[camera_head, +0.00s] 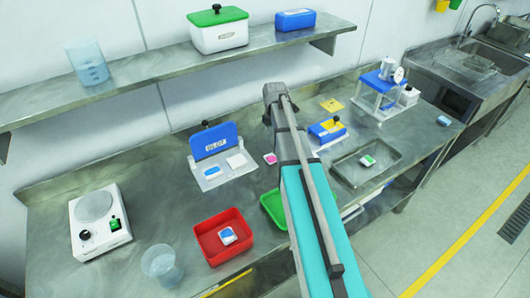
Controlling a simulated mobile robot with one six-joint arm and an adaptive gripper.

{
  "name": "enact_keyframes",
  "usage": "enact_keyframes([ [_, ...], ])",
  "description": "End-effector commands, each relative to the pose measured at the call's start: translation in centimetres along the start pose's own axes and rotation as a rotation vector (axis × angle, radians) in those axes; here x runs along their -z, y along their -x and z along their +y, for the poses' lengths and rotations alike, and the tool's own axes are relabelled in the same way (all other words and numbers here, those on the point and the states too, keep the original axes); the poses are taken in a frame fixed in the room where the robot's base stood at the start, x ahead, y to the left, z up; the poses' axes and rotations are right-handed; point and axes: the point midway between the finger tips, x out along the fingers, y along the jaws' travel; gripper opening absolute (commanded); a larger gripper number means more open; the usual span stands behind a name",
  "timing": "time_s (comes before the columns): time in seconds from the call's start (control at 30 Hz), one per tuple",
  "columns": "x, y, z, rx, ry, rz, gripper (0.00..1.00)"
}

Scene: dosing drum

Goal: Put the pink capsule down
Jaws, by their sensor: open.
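The pink capsule (270,158) is a small pink piece with a pale top. It lies on the metal bench, just right of the blue and white BLOT stand. My arm reaches in from the bottom, and its dark end with my gripper (270,105) is in the upper middle of the view. The capsule shows just left of the arm and appears apart from the jaws. My gripper is open, and I see nothing held in it. The arm hides part of the bench behind it, and the fingertips are hard to make out.
A red bin (203,241) with a blue and white piece and a green tray (272,207) stand in front. A BLOT stand (218,140) is left. A shelf (150,76) runs behind.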

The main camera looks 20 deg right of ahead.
Motion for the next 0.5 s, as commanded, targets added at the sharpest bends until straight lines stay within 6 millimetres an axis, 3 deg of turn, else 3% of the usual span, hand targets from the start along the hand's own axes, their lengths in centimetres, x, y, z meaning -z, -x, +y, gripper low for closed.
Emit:
enact_keyframes([
  [0.5, 0.17, 0.22, 0.34, 0.0, 0.029, 0.0, 1.0],
])
